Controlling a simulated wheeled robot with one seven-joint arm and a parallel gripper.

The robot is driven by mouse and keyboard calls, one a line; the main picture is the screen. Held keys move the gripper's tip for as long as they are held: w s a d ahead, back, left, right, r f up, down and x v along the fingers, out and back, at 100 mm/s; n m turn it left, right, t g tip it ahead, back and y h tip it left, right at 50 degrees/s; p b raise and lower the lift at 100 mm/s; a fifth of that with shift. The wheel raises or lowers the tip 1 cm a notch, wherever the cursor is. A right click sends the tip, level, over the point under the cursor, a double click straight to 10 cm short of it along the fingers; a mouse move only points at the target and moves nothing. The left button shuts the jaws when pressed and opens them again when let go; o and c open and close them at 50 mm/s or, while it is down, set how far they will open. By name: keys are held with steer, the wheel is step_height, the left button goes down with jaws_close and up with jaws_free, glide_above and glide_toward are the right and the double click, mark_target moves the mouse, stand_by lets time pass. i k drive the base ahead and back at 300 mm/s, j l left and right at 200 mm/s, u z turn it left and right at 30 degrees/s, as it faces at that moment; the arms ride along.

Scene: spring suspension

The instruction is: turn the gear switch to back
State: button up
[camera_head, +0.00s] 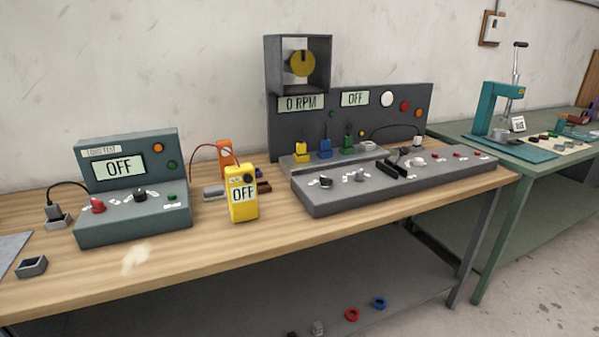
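A long dark grey control panel (385,193) lies on the wooden bench, right of centre. It carries a black knob (326,181) at its left end and a small grey toggle or knob (360,175) with small white labels beside it. A larger black lever-like part (400,158) and a light round knob (419,162) are near its middle. The labels are too small to read, so I cannot tell which control is the gear switch or how it is set. My gripper is not in view.
The display board (350,120) behind reads "0 RPM" and "OFF". A yellow meter (243,196) reading "OFF" stands left of the panel. A grey-green tester (133,190) reading "OFF" is farther left. A teal press (500,115) stands on the green table. The bench's front strip is mostly clear.

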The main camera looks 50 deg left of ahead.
mark_target(359, 177)
steer(key=u, duration=1.45)
